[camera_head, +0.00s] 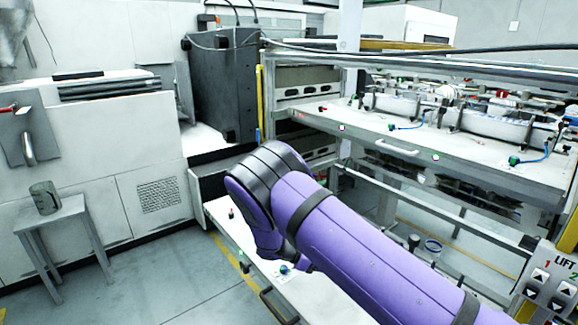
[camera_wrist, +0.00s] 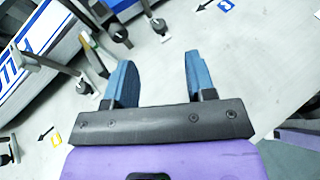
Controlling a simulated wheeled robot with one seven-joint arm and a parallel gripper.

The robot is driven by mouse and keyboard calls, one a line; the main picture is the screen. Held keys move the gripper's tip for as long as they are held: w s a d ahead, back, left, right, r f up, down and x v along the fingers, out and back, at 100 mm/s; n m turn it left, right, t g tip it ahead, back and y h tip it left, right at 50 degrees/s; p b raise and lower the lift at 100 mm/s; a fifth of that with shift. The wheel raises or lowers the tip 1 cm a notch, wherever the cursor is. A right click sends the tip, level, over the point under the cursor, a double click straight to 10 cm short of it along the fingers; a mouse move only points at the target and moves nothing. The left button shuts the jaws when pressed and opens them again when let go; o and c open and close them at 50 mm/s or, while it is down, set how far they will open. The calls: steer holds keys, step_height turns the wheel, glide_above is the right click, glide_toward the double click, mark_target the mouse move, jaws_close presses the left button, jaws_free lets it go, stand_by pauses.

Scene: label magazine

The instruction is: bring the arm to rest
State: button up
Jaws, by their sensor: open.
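My gripper (camera_wrist: 160,80) shows in the wrist view with its two blue fingers spread apart and nothing between them. Below the fingers in that view is a pale, flat surface (camera_wrist: 200,70) with small dark-knobbed metal fittings at the upper left. In the head view my purple arm reaches from the lower right toward the middle, over the lower pale drawer (camera_head: 235,240). The gripper itself is hidden behind the arm there.
A machine magazine with an upper tray (camera_head: 350,125) of metal guides stands at the right. A lift control panel (camera_head: 548,290) is at the lower right. A small grey table (camera_head: 62,212) holding a metal cup (camera_head: 45,197) stands at the left. The floor between is clear.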

steer(key=s+d+r+m+g+y, duration=0.1)
steer(key=s+d+r+m+y, duration=0.25)
steer(key=r, duration=0.75)
steer(key=s+d+r+m+y, duration=0.3)
steer(key=s+d+r+m, duration=0.15)
steer(key=r, duration=0.55)
steer(key=s+d+r+m+g+y, duration=0.1)
steer(key=s+d+r+m+y, duration=0.3)
steer(key=r, duration=0.7)
steer(key=s+d+r+m+t, duration=0.1)
steer(key=s+r+m+t, duration=0.1)
steer(key=s, duration=0.6)
steer(key=s+d+r+m+t+y, duration=0.1)
steer(key=s+d+r+m+t, duration=0.1)
steer(key=s+r, duration=0.3)
steer(key=s+d+r+m+t+y, duration=0.1)
steer(key=s+r, duration=0.3)
steer(key=s, duration=0.8)
steer(key=shift+d+m+t, duration=0.6)
steer(key=shift+d+m, duration=0.15)
steer(key=shift+m, duration=0.05)
